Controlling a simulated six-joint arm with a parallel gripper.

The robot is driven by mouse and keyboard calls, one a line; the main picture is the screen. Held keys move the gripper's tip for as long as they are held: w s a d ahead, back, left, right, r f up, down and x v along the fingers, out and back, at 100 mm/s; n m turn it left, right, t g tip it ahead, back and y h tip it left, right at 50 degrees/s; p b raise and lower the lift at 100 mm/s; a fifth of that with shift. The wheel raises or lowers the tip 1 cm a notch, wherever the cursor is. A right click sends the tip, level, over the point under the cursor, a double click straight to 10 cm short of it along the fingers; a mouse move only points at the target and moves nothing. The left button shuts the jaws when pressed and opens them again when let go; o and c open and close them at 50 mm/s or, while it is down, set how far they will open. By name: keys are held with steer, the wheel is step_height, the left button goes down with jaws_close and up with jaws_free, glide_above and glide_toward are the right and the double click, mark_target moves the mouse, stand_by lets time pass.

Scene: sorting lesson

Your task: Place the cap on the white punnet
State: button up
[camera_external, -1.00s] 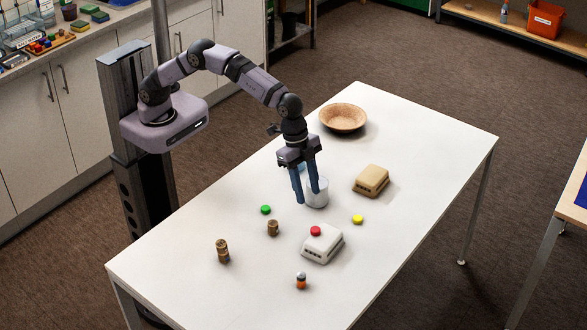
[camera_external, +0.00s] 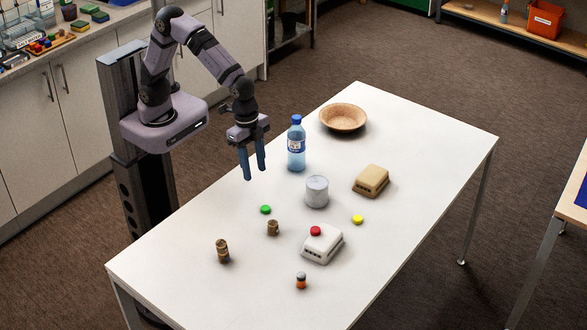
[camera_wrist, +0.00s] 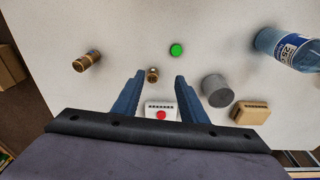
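The white punnet (camera_external: 322,247) rests on the table, and a red cap (camera_external: 315,231) lies on top of it. Both also show in the wrist view, the punnet (camera_wrist: 152,106) below the red cap's level, with the red cap (camera_wrist: 161,115) between my fingers in the picture. A green cap (camera_external: 265,209) and a yellow cap (camera_external: 358,219) lie flat on the table; the green cap (camera_wrist: 176,50) shows in the wrist view too. My gripper (camera_external: 255,174) is open and empty, above the table left of the bottle. Its fingers (camera_wrist: 160,76) are apart.
A blue-capped bottle (camera_external: 296,152), a grey tin (camera_external: 317,192), a tan punnet (camera_external: 371,181) and a wicker bowl (camera_external: 343,117) stand right of my gripper. The table's right side is clear.

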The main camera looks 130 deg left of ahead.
steer(key=s+f, duration=0.1)
steer(key=s, duration=0.8)
steer(key=s+d+f+g, duration=0.1)
steer(key=s+f, duration=0.1)
steer(key=s, duration=0.8)
steer(key=shift+s+f+n, duration=0.3)
step_height(320, 180, up, 4)
steer(key=p, duration=0.3)
steer(key=shift+f+p, duration=0.25)
steer(key=shift+p, duration=0.05)
